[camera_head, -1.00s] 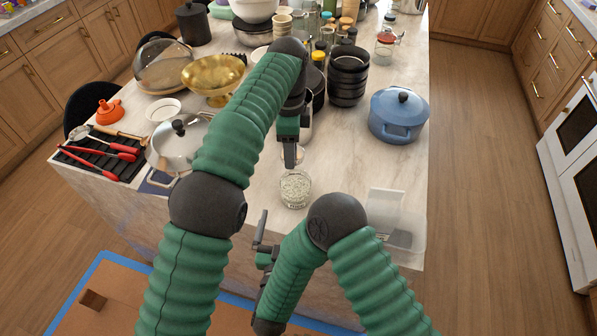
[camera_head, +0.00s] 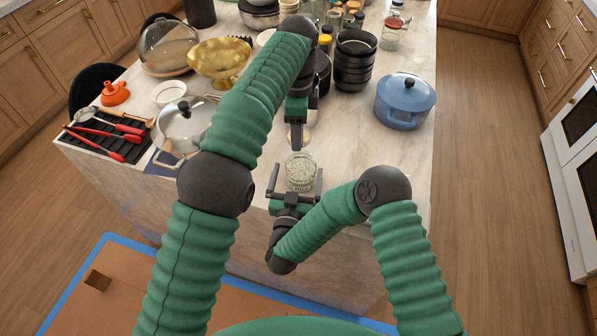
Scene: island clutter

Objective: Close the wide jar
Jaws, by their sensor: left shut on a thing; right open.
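The wide jar (camera_head: 301,170), clear glass with pale grainy contents, stands upright near the front edge of the island. My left gripper (camera_head: 297,146) points down just behind and above the jar. It is shut on a thin, clear, round piece (camera_head: 308,137), which looks like the lid; the gripper partly hides it. My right gripper (camera_head: 296,182) is open at the front of the jar, with one finger to each side of it. I cannot tell whether the fingers touch the glass.
A blue pot (camera_head: 405,103) stands to the right, and stacked black bowls (camera_head: 355,62) stand behind. A steel pot (camera_head: 185,128), gold bowl (camera_head: 219,60) and black rack (camera_head: 108,139) with red-handled utensils are left. Some counter is bare between the jar and blue pot.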

